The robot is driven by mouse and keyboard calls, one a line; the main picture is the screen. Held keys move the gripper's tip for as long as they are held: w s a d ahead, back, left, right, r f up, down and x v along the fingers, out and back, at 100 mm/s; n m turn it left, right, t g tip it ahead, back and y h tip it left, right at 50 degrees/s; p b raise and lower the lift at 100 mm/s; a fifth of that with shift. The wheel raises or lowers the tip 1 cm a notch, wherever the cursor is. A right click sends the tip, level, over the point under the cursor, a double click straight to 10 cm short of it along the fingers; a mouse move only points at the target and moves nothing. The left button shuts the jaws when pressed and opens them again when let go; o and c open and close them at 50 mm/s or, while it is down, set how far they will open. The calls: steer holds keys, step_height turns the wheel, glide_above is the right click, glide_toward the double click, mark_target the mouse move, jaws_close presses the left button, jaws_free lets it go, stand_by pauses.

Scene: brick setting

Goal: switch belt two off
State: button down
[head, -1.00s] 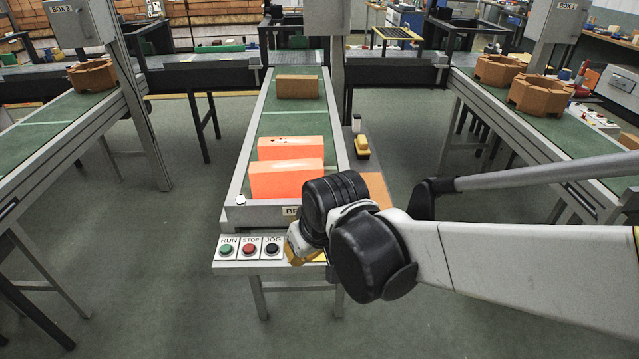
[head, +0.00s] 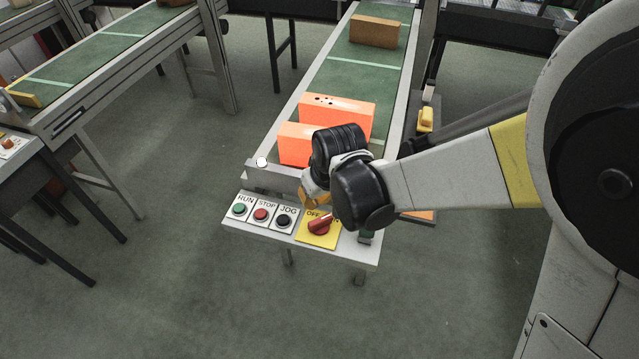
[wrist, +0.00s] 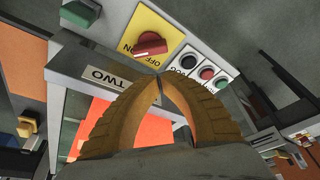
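The belt two panel has a yellow plate (head: 317,241) with a red rotary knob (head: 319,226). In the head view OFF shows at the plate's upper left, and the knob's handle slants to the upper right. The wrist view shows the knob (wrist: 150,43) with OFF and ON, upside down, beside it. A TWO label (wrist: 104,74) is on the belt's end. My gripper (head: 315,197) is above the belt's end edge, just behind the plate, apart from the knob. In the wrist view its yellow fingers (wrist: 159,80) meet at the tips, with nothing seen between them.
RUN (head: 239,209), STOP (head: 261,214) and JOG (head: 284,219) buttons sit left of the plate. Orange blocks (head: 336,113) and a brown brick (head: 374,31) lie on the belt (head: 352,82). A green block-like part (head: 366,236) is at the panel's right. Floor in front is clear.

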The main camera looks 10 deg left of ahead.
mark_target(320, 224)
steer(key=b+x, duration=0.4)
steer(key=x, duration=0.6)
steer(key=shift+w, duration=0.1)
